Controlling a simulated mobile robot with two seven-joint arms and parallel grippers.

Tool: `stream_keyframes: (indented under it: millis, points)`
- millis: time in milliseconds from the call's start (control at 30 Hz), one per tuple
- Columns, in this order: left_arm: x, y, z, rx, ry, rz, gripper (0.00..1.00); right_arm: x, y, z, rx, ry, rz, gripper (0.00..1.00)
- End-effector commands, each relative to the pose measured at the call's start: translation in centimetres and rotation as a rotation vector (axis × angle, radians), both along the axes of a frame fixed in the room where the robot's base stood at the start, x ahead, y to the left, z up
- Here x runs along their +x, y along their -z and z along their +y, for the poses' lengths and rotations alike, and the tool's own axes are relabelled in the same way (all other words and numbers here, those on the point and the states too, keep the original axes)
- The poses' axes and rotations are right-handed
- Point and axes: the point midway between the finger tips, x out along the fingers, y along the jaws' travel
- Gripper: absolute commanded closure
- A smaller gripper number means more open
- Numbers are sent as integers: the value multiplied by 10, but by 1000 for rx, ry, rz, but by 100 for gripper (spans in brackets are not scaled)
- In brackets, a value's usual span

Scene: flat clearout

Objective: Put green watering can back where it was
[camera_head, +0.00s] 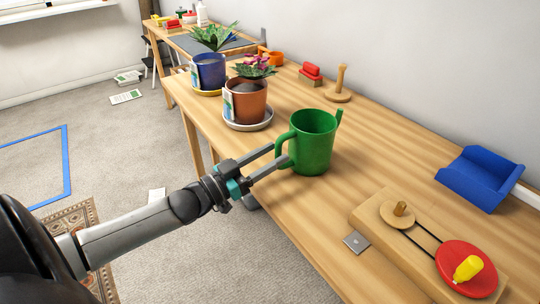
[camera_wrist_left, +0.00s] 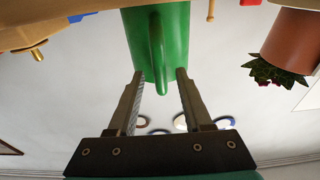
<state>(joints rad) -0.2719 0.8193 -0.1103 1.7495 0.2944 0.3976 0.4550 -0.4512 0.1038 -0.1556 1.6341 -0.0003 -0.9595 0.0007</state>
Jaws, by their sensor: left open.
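The green watering can (camera_head: 313,141) stands upright on the wooden table (camera_head: 375,148), its handle toward my left gripper and its spout pointing right. My left gripper (camera_head: 282,155) is open, with its two fingers at the handle side of the can. In the left wrist view the can's handle (camera_wrist_left: 157,50) hangs between the two open fingers (camera_wrist_left: 160,75), apart from both. The picture there is upside down. My right gripper is in neither view.
A terracotta pot (camera_head: 246,103) on a saucer and a blue pot (camera_head: 208,72) stand left of the can. A belt-and-wheel board (camera_head: 372,222) lies at the front right. A blue tray (camera_head: 480,178) is by the wall. Bare tabletop lies right of the can.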

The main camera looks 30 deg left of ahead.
Motion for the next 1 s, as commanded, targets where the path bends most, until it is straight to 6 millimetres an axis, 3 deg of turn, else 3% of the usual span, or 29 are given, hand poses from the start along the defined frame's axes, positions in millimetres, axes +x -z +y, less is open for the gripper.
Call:
stream_keyframes:
  millis: [267, 800, 1000]
  points:
    - [-11, 2, 5, 0, -1, 3, 50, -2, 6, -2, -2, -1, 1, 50]
    - [-86, 12, 35, 1, -1, 4, 50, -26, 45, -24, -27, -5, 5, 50]
    - [-105, 15, 43, 1, -1, 2, 50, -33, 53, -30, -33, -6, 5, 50]
